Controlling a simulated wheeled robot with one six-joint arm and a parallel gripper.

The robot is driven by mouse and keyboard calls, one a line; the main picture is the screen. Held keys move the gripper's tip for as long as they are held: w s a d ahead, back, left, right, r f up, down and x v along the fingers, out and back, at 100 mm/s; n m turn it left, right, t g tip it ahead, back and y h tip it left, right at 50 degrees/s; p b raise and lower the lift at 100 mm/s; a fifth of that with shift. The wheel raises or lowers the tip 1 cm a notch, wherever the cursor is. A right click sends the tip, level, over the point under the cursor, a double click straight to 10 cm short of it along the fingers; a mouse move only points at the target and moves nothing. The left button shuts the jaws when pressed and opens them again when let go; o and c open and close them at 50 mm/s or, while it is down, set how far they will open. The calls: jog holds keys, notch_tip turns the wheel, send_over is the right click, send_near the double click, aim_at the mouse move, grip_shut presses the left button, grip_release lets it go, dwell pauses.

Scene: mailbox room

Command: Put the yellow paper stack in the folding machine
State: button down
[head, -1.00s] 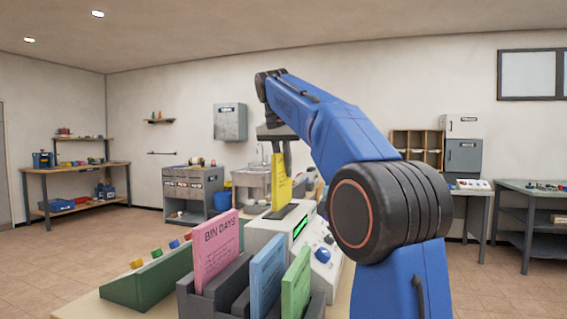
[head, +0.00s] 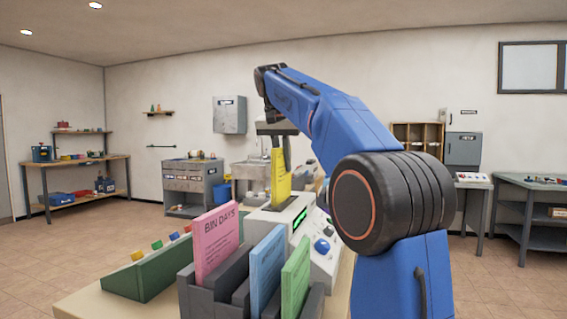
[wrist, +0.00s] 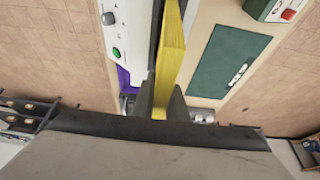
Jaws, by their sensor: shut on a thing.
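The yellow paper stack (head: 280,178) hangs upright in my gripper (head: 279,143), above the folding machine (head: 283,212). In the wrist view the stack (wrist: 172,50) runs up from between the two fingers of my gripper (wrist: 160,98), which are shut on it. The folding machine is a pale box with a green display, a blue knob and a dark slot on top. The stack's lower edge is at the slot in the head view; I cannot tell whether it is inside. The machine's white panel (wrist: 132,30) shows left of the stack in the wrist view.
A dark rack (head: 222,287) in front holds a pink stack (head: 216,243), a blue stack (head: 267,270) and a green stack (head: 296,280). A green sloped box with coloured knobs (head: 150,272) stands to its left. A sink stands behind.

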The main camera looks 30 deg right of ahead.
aim_at(283, 187)
jog(key=shift+f, duration=2.1)
jog(key=shift+f, duration=2)
jog(key=c, duration=1.7)
grip_release()
jog(key=shift+r, duration=3.5)
